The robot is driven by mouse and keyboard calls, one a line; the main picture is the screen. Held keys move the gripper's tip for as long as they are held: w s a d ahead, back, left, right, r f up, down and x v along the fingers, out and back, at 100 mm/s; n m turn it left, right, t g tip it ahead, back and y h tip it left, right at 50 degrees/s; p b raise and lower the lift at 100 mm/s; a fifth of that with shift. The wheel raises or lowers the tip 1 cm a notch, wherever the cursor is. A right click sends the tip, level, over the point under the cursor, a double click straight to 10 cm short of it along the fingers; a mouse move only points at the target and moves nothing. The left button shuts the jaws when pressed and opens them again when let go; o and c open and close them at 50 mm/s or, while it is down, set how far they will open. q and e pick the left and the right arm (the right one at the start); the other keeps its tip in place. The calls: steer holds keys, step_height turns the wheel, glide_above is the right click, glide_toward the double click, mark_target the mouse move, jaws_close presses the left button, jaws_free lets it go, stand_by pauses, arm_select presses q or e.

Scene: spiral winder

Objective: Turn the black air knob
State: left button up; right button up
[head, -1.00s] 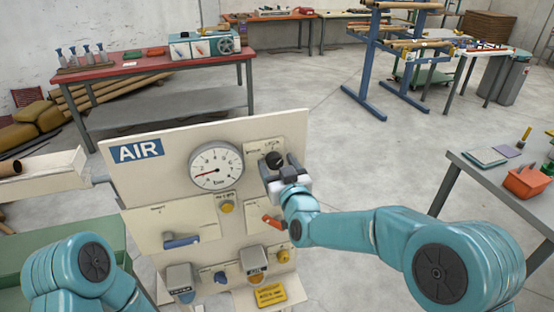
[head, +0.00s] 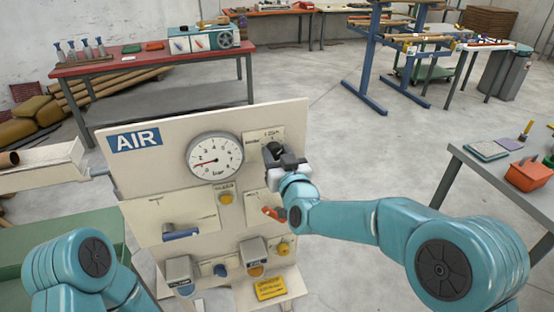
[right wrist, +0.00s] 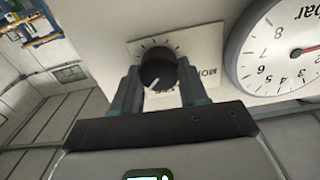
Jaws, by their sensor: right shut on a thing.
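The black air knob (head: 274,147) is at the upper right of the cream AIR panel (head: 180,116), right of the round pressure gauge (head: 215,155). In the right wrist view the knob (right wrist: 158,72) has a white pointer line and a scale around it. My right gripper (head: 283,161) is at the knob, its two fingers (right wrist: 158,90) on either side of it, shut on it. The fingers partly hide the knob in the head view. The gauge needle points to the low end. My left arm shows at the lower left; its gripper is not visible.
Below the knob, an orange-red lever (head: 272,213) sits close under my right gripper. A blue handle (head: 181,232), a yellow button (head: 225,198) and several other controls are lower on the panel. A grey table (head: 500,190) stands at the right.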

steer(key=m+b, duration=0.3)
steer(key=b, duration=0.1)
steer(key=m+b, duration=0.4)
steer(key=b, duration=0.1)
steer(key=m+b, duration=0.3)
steer(key=b, duration=0.2)
steer(key=shift+d+f+m, duration=0.15)
steer(key=shift+f+m, duration=0.15)
steer(key=m+b, duration=0.2)
steer(key=shift+m, duration=0.4)
steer(key=m+b, duration=0.2)
steer(key=m, duration=0.1)
steer(key=shift+m, duration=0.3)
steer(key=m+b, duration=0.1)
steer(key=m, duration=0.2)
steer(key=shift+w+b, duration=0.1)
steer(key=shift+b, duration=0.25)
steer(key=m+b, duration=0.1)
steer(key=m, duration=0.3)
steer(key=shift+m, duration=0.3)
steer(key=o, duration=1.1)
steer(key=shift+c, duration=0.2)
